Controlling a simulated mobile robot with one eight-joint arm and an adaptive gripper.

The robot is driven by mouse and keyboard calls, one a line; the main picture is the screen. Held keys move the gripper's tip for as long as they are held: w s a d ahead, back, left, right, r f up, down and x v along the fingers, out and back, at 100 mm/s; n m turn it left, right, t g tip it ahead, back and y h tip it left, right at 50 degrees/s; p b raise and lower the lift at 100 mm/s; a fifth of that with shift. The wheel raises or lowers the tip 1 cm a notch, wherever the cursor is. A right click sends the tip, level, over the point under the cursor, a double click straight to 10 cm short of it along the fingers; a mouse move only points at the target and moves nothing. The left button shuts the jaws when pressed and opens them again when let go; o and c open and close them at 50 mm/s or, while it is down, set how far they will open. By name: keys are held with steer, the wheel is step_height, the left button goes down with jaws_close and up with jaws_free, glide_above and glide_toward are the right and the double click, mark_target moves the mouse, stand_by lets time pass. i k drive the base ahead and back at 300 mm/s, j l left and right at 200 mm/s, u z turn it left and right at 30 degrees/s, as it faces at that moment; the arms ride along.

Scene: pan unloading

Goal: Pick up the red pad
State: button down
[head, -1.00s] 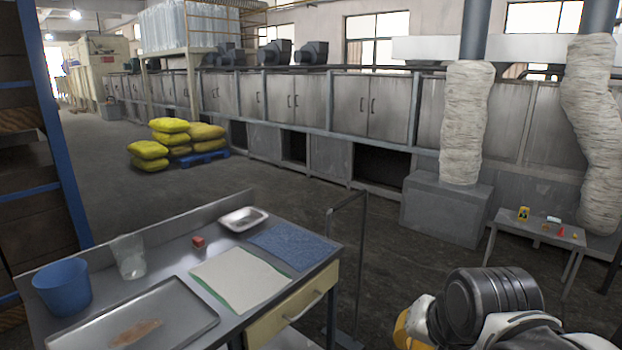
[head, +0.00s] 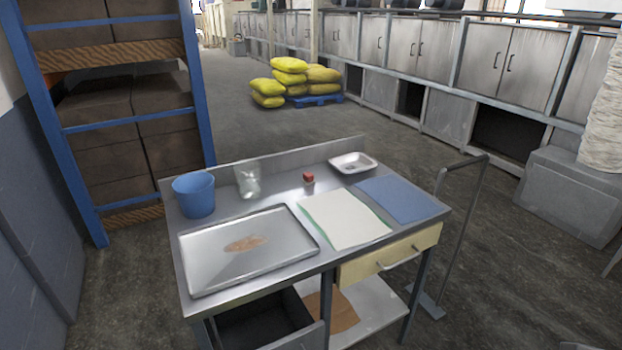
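A small red block-like thing (head: 308,177), the only red object I see and perhaps the red pad, sits on the metal worktable (head: 292,192). It lies towards the back of the table, between the clear plastic cup (head: 248,182) and the small metal dish (head: 353,162). It is too small to make out in detail. Nothing covers it. My gripper is not in view.
A large metal tray (head: 205,268) with a brown stain, a blue bucket (head: 194,196), a white-and-green sheet (head: 343,218) and a blue cloth (head: 403,199) are on the table. A metal stand (head: 464,225) is at its right; a blue-framed rack (head: 199,85) stands behind left.

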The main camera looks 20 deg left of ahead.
mark_target(308, 178)
steer(key=u, duration=1.1)
